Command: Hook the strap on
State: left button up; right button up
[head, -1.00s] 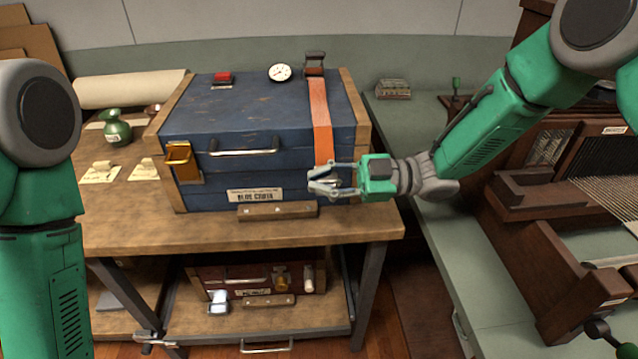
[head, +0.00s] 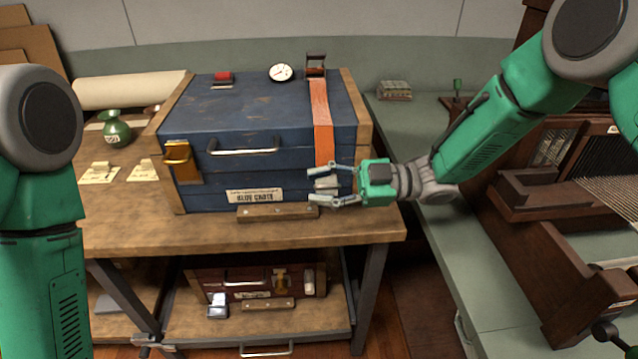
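An orange strap (head: 321,120) runs from a dark buckle (head: 316,65) at the back of the blue chest (head: 260,108) across its lid and down the front right. My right gripper (head: 312,187) is at the strap's lower end, in front of the chest. Its two fingers are spread apart, with a small pale metal piece (head: 326,183) showing between them. I cannot tell whether that piece is touched by the fingers. My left arm is at the left edge; its gripper is out of view.
The chest stands on a wooden bench (head: 240,232) with a wooden block (head: 278,211) before it. A brass latch (head: 180,160) is on its front left. A green bottle (head: 115,128) stands left. A dark red case (head: 250,280) sits on the lower shelf. A loom (head: 560,230) stands right.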

jog(key=shift+r, duration=0.1)
notch_tip(320, 180, up, 10)
dwell(0.4)
